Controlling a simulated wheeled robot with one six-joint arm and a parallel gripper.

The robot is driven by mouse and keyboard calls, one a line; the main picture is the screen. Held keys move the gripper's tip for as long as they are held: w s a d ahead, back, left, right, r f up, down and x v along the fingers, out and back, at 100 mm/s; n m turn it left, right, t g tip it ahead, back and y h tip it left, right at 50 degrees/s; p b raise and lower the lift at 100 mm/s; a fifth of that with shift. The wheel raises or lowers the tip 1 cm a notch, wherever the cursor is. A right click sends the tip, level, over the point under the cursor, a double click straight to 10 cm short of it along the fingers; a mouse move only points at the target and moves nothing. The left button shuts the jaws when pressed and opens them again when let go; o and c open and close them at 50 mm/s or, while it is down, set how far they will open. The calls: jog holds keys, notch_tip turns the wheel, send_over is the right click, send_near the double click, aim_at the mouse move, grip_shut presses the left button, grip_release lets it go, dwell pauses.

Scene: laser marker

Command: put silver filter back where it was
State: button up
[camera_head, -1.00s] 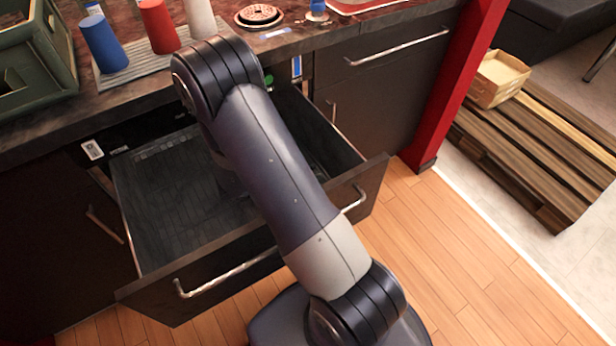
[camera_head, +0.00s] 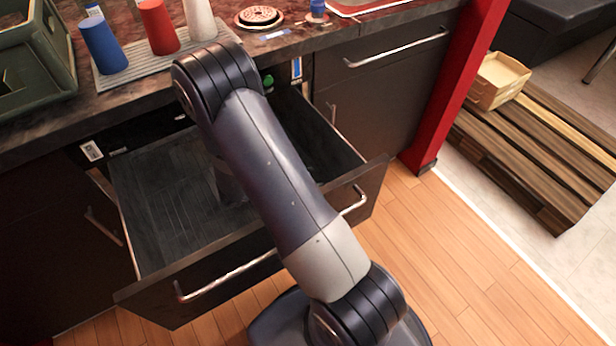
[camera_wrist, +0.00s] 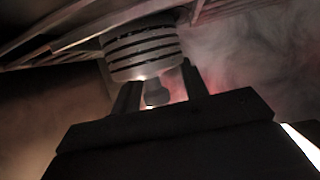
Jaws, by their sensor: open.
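In the wrist view the silver filter (camera_wrist: 143,48), a ribbed cylinder with dark bands and a small rounded knob at its lower end, sits upright against a slatted grey surface. My gripper (camera_wrist: 160,84) is open just below it, with one finger on each side of the knob. I cannot tell whether the fingers touch it. In the head view my arm hides the gripper and the filter.
An open dark drawer (camera_head: 165,195) lies around and below my arm. On the counter (camera_head: 150,95) stand blue (camera_head: 103,45), red (camera_head: 158,27) and white (camera_head: 200,20) cups and a green crate (camera_head: 35,60). A red post (camera_head: 455,85) stands right.

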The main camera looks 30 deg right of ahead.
jog(key=p+v, duration=0.2)
jog(key=v, duration=1)
jog(key=shift+w+r, duration=0.1)
dwell(0.8)
